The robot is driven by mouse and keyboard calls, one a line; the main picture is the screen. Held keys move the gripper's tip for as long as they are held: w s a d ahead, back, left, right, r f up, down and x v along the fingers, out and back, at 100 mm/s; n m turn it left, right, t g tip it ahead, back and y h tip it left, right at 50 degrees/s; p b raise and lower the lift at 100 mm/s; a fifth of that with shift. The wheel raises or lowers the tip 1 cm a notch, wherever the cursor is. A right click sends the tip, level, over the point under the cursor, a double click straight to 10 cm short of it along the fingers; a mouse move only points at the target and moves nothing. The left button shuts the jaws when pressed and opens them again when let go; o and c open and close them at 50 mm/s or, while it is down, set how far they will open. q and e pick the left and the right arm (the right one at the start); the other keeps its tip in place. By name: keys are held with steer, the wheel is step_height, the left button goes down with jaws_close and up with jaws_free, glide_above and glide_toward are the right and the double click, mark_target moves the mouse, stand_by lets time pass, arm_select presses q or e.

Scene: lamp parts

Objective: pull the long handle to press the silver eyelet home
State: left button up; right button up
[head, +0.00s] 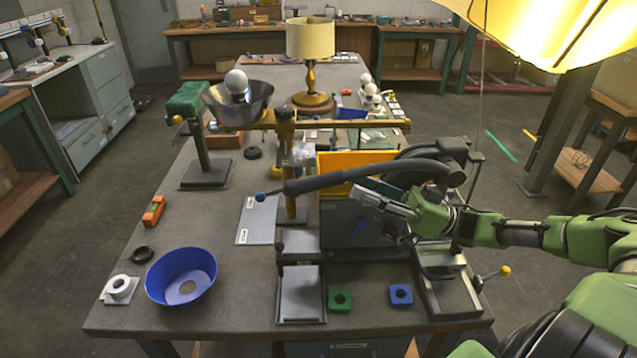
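The press's dark body (350,235) stands at the table's front right. My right gripper (358,196) is just below the handle, in front of the press body, its grey fingers pointing left. A gap from the handle seems to show, but contact is hard to judge. Whether the fingers are open or shut is unclear. I cannot make out the silver eyelet. My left gripper is out of view.
A blue bowl (181,278), an orange level (154,211), green (340,300) and blue (401,294) blocks lie on the table. A yellow-knobbed lever (503,272) sticks out at right. A balance beam (345,124) and lamp (310,50) stand behind.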

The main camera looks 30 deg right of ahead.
mark_target(319, 184)
steer(key=w+a, duration=0.1)
steer(key=a, duration=0.1)
steer(key=w+a, duration=0.2)
steer(key=w+a+p, duration=0.1)
steer(key=w+a, duration=0.1)
steer(key=shift+w+a+r, duration=0.1)
steer(key=shift+a+r, duration=0.05)
steer(key=shift+r, duration=0.1)
steer(key=shift+w+a, duration=0.25)
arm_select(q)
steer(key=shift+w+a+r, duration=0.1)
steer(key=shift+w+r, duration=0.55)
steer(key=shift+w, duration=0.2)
arm_select(e)
jaws_close()
